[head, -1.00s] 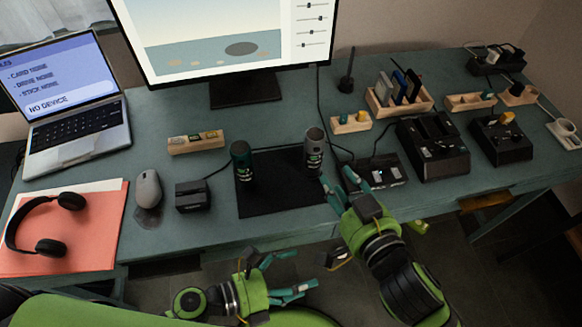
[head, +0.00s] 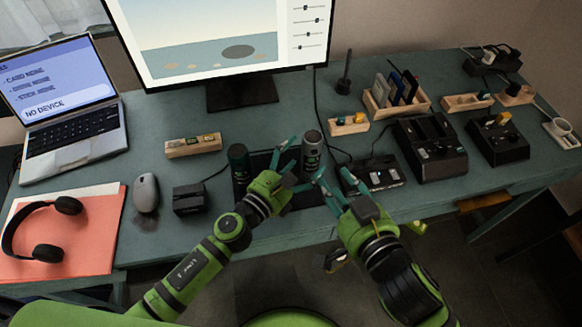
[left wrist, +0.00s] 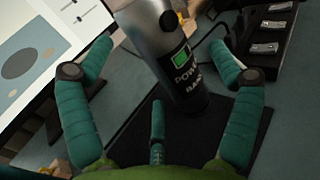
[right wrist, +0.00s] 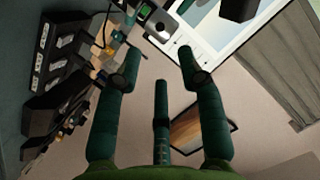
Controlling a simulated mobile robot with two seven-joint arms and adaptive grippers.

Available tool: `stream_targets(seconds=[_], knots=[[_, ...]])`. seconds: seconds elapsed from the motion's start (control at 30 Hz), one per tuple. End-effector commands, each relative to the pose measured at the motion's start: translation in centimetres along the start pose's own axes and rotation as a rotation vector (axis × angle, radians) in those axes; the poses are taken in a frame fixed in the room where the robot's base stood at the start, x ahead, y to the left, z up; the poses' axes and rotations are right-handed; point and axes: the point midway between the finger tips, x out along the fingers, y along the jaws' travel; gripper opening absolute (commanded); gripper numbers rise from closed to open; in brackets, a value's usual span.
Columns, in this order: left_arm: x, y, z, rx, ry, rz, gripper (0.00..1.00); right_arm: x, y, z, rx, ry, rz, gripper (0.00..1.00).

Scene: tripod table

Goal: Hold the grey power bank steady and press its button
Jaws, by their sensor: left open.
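The grey power bank (head: 311,143) stands upright on the dark mat (head: 312,198) in the head view. In the left wrist view the grey power bank (left wrist: 165,45), with a green-lit label, stands between the spread fingers. My left gripper (head: 301,163) is open just in front of it, with no clear contact. My right gripper (head: 332,178) is in front and to the right, its fingertips apart and empty. In the right wrist view what looks like the power bank's grey end (right wrist: 158,24) shows beyond the fingertips.
A small black box (head: 189,199) and a mouse (head: 146,193) lie further left. A lit black hub (head: 375,175) and a black dock (head: 433,150) stand to the right. The monitor (head: 215,40) is behind.

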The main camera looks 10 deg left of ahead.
Motion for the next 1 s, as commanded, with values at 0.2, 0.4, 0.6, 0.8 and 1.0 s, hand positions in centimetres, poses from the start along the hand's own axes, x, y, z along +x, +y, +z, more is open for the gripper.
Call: stream_targets(seconds=[0.2, 0.4, 0.6, 0.8, 1.0], knots=[[2.6, -0.1, 0.1, 0.0, -0.001, -0.002, 0.9, 0.0, 0.0, 0.0, 0.0, 0.0, 0.0, 0.39], [3.2, -0.1, 0.0, -0.001, 0.0, -0.002, 0.9, 0.0, 0.0, 0.0, 0.0, 0.0, 0.0, 0.39], [3.1, -0.1, 0.0, -0.001, 0.0, -0.002, 0.78, 0.0, 0.0, 0.0, 0.0, 0.0, 0.0, 0.39], [3.1, -0.1, 0.0, -0.001, 0.0, -0.002, 0.11, 0.0, 0.0, 0.0, 0.0, 0.0, 0.0, 0.39], [3.1, -0.1, 0.0, -0.001, 0.0, -0.002, 0.11, 0.0, 0.0, 0.0, 0.0, 0.0, 0.0, 0.0]])
